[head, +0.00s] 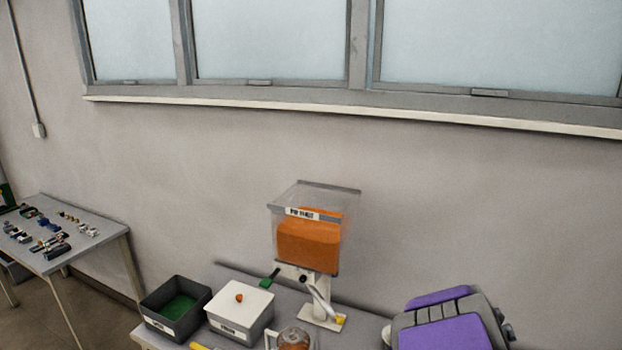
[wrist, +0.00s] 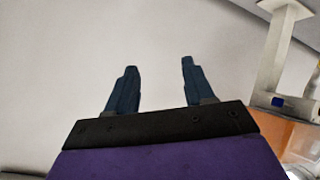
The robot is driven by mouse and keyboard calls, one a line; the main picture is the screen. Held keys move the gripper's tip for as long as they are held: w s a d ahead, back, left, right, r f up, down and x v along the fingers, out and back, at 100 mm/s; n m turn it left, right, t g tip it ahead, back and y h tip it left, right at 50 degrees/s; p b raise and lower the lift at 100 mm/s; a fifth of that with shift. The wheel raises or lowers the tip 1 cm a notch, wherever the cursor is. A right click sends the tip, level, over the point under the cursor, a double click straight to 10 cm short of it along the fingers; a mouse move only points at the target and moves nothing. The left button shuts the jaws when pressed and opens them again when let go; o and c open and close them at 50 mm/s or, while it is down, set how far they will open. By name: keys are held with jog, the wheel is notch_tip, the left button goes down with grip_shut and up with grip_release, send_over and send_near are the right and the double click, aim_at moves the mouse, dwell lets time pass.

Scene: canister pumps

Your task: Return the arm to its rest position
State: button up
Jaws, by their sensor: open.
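My gripper (wrist: 158,66) shows in the wrist view with its two dark blue fingers well apart. It is open and nothing is between the fingers; a plain pale surface lies behind them. In the head view, a purple and grey part of my arm (head: 440,320) is at the bottom right, to the right of the dispenser. The fingers cannot be made out in that view.
A clear dispenser with orange contents (head: 310,240) stands on the bench against the wall. A dark bin (head: 165,328), a white box (head: 240,308) and a glass jug (head: 293,339) stand nearby. A side table (head: 100,240) with small parts is at left.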

jog(key=s+a+r+g+y, duration=0.1)
jog(key=s+a+g, duration=0.3)
jog(key=s, duration=0.9)
jog(key=s+a+r+m+g+y+b, duration=0.1)
jog(key=s+a+g, duration=0.3)
jog(key=s+a, duration=0.6)
jog(key=s+a+r+g+y, duration=0.1)
jog(key=s+a+r+g, duration=0.2)
jog(key=s, duration=1.4)
jog(key=a+g, duration=0.1)
jog(key=a, duration=0.2)
jog(key=shift+s+a+g+y+b, duration=0.3)
jog(key=shift+a+y, duration=0.1)
